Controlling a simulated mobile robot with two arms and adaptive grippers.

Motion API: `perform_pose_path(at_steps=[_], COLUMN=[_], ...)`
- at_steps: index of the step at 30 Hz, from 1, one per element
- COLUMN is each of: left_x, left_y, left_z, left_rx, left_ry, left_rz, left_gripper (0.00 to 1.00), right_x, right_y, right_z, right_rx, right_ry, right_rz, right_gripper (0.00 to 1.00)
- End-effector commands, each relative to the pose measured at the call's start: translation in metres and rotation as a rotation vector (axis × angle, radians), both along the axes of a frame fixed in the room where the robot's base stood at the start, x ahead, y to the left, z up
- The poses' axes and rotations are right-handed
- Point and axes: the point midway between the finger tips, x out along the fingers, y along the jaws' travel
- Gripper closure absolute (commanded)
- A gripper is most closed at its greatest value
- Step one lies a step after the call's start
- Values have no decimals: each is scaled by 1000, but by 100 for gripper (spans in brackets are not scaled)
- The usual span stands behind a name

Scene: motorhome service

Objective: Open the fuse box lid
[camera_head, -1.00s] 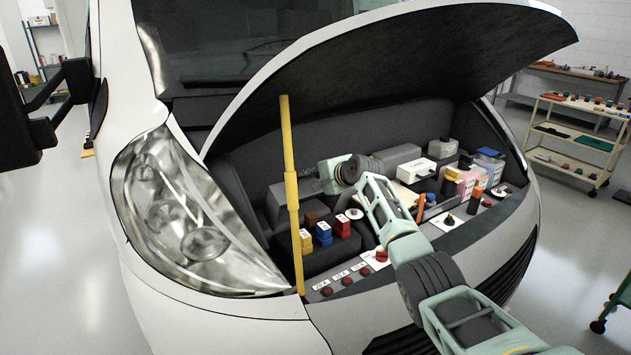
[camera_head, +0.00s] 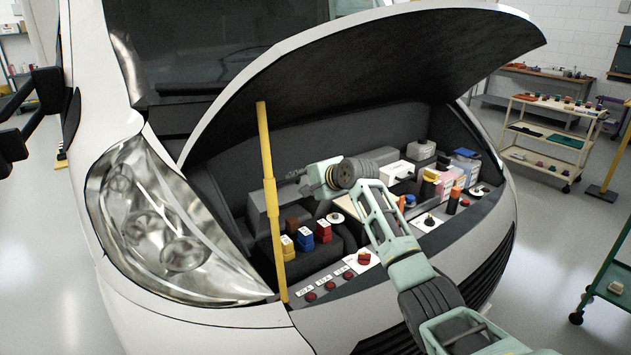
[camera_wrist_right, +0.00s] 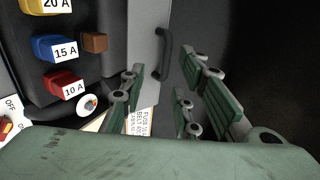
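The fuse box lid (camera_head: 288,188) appears to be the dark grey box top in the left part of the engine bay, partly behind the yellow prop; it looks closed. In the right wrist view, a grey panel (camera_wrist_right: 143,38) carries a dark bar handle (camera_wrist_right: 163,55). My right gripper (camera_head: 310,182) is at the right end of the grey box. In the right wrist view its green fingers (camera_wrist_right: 163,78) are spread apart, with the handle ahead between them; contact is not visible. My left gripper is not in view.
A yellow prop (camera_head: 269,190) stands at the bay's left side under the raised hood (camera_head: 370,75). Colored fuses (camera_head: 305,238) and red buttons (camera_head: 329,284) lie below the gripper. Bottles (camera_head: 438,182) stand at right. A tool cart (camera_head: 548,140) is far right.

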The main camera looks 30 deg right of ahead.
Motion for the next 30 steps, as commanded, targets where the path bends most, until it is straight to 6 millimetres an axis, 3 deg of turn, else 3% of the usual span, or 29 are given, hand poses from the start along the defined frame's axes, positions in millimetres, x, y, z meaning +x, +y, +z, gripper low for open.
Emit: perform_pose_path(at_steps=[13, 26, 30], left_x=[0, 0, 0], left_y=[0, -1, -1], left_z=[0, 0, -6], left_rx=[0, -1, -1], left_ry=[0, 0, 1], left_rz=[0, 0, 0], left_gripper=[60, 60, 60], right_x=[-51, -58, -57], right_y=[-4, -5, -5], right_z=[27, 31, 22], right_rx=[-1, 0, -25], right_ry=[1, 0, -16], right_rz=[-1, -1, -5], right_gripper=[71, 71, 83])
